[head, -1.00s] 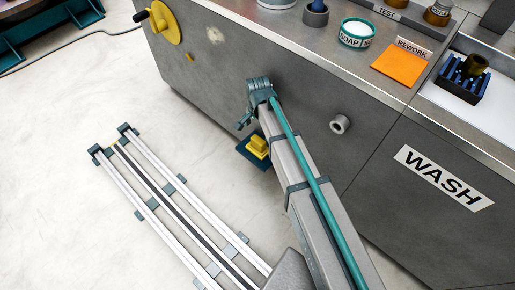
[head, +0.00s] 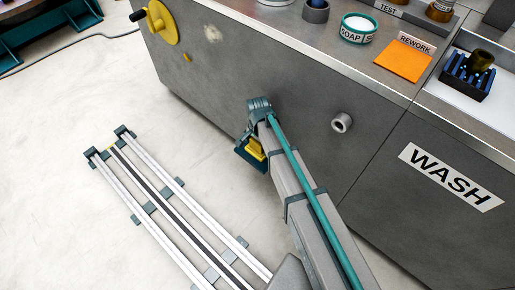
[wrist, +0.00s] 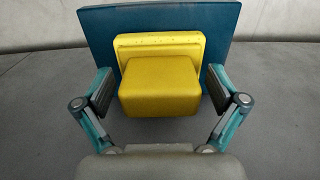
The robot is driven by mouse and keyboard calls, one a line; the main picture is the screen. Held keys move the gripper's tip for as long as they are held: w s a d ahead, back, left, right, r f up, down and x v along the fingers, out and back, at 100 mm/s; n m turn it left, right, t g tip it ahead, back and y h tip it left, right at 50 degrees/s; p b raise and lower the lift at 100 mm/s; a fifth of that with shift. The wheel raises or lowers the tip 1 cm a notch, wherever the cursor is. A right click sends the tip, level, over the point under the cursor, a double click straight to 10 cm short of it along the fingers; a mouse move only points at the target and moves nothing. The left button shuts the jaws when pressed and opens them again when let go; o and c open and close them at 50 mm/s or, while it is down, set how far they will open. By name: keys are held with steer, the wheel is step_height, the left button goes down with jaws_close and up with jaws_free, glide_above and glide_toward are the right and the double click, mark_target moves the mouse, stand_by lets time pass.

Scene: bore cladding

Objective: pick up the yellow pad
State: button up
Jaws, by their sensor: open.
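The yellow pad (wrist: 160,85) is a blocky yellow piece with a wider yellow plate behind it, set on a dark teal panel (wrist: 225,35). In the wrist view it lies between the two fingers of my gripper (wrist: 160,95). The fingers are spread with a visible gap on each side of the pad. In the head view the yellow pad (head: 255,150) is partly hidden by my arm, low beside the grey cabinet front. My gripper's fingertips are not clear there.
The grey cabinet (head: 300,110) stands right behind my arm, with a short round stub (head: 342,122) sticking out. A yellow disc with a handle (head: 163,22) is at its left. Floor rails (head: 165,205) run at lower left. The pale floor (head: 60,110) is otherwise open.

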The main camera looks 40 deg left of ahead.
steer(key=c, duration=1.7)
steer(key=shift+o, duration=0.2)
steer(key=shift+r+p, duration=0.3)
steer(key=shift+r, duration=0.25)
step_height(320, 180, up, 2)
steer(key=shift+r+p, duration=0.1)
steer(key=shift+p, duration=0.45)
steer(key=s+d+r+p, duration=0.4)
steer(key=s+d+r, duration=0.5)
steer(key=s+d, duration=0.1)
steer(key=shift+r, duration=0.4)
steer(key=shift+w, duration=0.1)
